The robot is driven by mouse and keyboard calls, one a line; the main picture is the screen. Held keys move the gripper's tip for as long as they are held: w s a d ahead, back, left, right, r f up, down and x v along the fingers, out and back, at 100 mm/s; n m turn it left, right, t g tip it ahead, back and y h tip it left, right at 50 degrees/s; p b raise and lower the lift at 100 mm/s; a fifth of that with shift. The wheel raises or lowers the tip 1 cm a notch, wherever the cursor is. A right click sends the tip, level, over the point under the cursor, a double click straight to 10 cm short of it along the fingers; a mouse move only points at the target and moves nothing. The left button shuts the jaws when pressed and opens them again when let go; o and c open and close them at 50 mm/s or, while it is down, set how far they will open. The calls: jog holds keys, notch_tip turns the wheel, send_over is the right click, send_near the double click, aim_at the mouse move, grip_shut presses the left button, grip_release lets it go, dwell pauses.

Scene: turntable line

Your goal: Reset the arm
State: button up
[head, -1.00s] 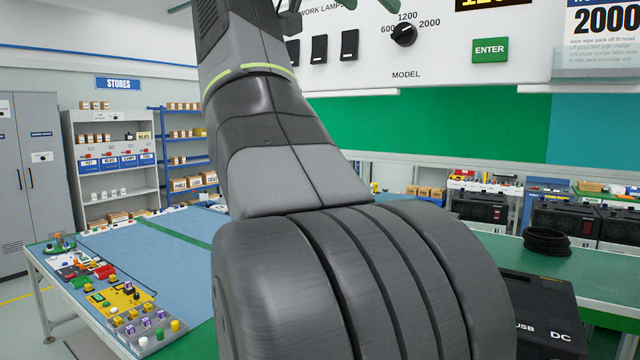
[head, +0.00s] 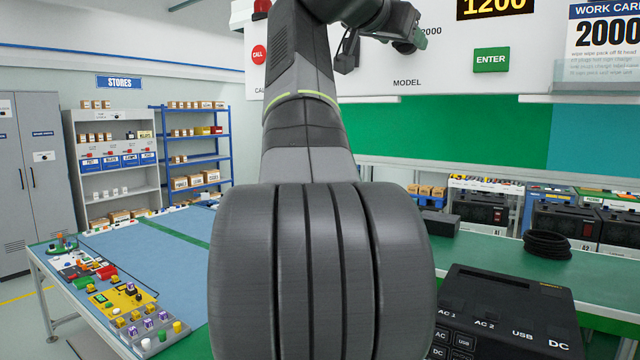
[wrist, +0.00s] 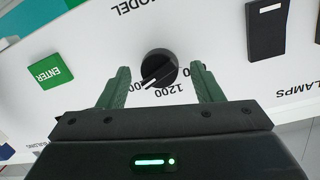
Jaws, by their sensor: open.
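My gripper (wrist: 160,73) is open, with one green finger on each side of the black MODEL knob (wrist: 158,69). My own arm fills the middle of the head view.
The panel carries a display (head: 492,6) reading 1200, a green ENTER button (head: 491,60), a red CALL button (head: 258,54) and a black rocker switch (wrist: 266,30). Below are a black power unit (head: 510,300) and a cable coil (head: 547,244) on the green bench.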

dwell(0.4)
jog(key=b+v, duration=0.2)
jog(key=v, duration=1.2)
jog(key=w+d+f+n+h+p, duration=0.2)
jog(key=w+d+n+p, duration=0.1)
jog(key=w+d+n, duration=0.5)
jog(key=shift+w+d+f+n, duration=0.15)
jog(key=shift+w+f+n, duration=0.1)
jog(key=shift+w+n, duration=1.75)
jog(key=shift+s+n, duration=0.3)
jog(key=shift+s, duration=0.05)
